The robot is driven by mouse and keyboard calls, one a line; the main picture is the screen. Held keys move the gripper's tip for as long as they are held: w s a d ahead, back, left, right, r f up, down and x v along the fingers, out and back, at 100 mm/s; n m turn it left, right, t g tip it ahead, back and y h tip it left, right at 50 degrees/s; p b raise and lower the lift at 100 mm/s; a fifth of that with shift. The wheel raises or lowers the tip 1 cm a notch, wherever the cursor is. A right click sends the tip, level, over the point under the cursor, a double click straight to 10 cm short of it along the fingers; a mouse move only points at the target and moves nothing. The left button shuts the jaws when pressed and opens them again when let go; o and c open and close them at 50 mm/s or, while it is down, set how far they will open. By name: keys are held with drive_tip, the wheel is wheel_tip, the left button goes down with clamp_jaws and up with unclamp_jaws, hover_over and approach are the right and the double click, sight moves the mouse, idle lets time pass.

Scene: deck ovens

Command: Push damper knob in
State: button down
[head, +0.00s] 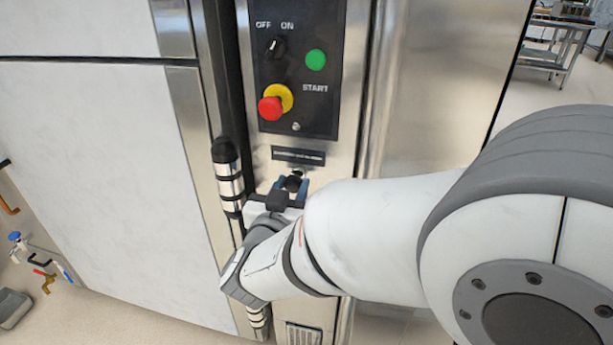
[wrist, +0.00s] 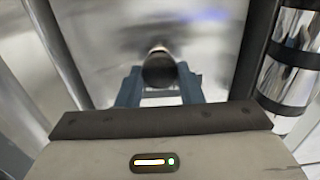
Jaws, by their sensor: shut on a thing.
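The damper knob (wrist: 159,71) is a round black knob on a short light-coloured stem, standing out from the steel panel in the wrist view. In the head view the knob (head: 293,182) shows as a small dark shape below the black label plate. My gripper (wrist: 159,88) has one blue-grey finger on each side of the knob and is shut on it. In the head view my gripper (head: 291,187) is at the panel, partly hidden by its own dark body. How far the stem stands out is hard to tell.
A control panel (head: 298,70) with a switch, a green button and a red emergency stop (head: 270,108) is above the knob. A banded steel door hinge (head: 228,176) stands close to my gripper's left. The large white oven door (head: 100,170) is beyond it.

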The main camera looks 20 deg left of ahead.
drive_tip(key=c, duration=1.2)
unclamp_jaws()
drive_tip(key=shift+w, duration=0.3)
drive_tip(key=shift+o, duration=0.9)
drive_tip(key=shift+s, duration=0.1)
drive_tip(key=shift+s, duration=0.1)
drive_tip(key=shift+s, duration=0.3)
drive_tip(key=s+p, duration=0.1)
drive_tip(key=s, duration=0.6)
drive_tip(key=shift+d, duration=0.25)
